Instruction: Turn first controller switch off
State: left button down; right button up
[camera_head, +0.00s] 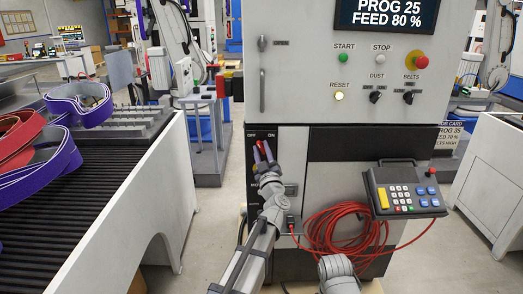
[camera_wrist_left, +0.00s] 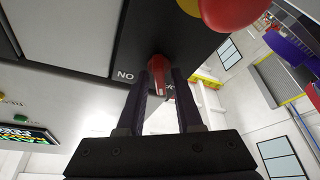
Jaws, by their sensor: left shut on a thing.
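The red controller switch (camera_head: 262,146) is on the dark strip of the machine's left front, below the OFF and ON labels. My left gripper (camera_head: 264,153) is at this switch, its fingers shut on the red handle. In the left wrist view the red handle (camera_wrist_left: 157,66) sits between the tips of my left gripper (camera_wrist_left: 163,82), with the ON label upside down beside it. Part of the handle is hidden by the fingers. My right gripper is not in view.
A keypad pendant (camera_head: 404,190) and coiled red cable (camera_head: 345,230) hang on the machine front. Above are START, STOP and RESET buttons and two knobs. A roller conveyor (camera_head: 88,190) stands at left. A large red knob (camera_wrist_left: 232,10) is close to the left gripper in the wrist view.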

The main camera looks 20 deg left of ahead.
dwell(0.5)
pick_arm(q)
jog(key=c, duration=0.9)
grip_release()
jog(key=shift+o, duration=0.2)
jog(key=b+v, duration=0.2)
jog(key=v, duration=0.5)
jog(key=shift+s+b, duration=0.3)
jog(key=shift+d+f, duration=0.2)
jog(key=shift+d, duration=0.05)
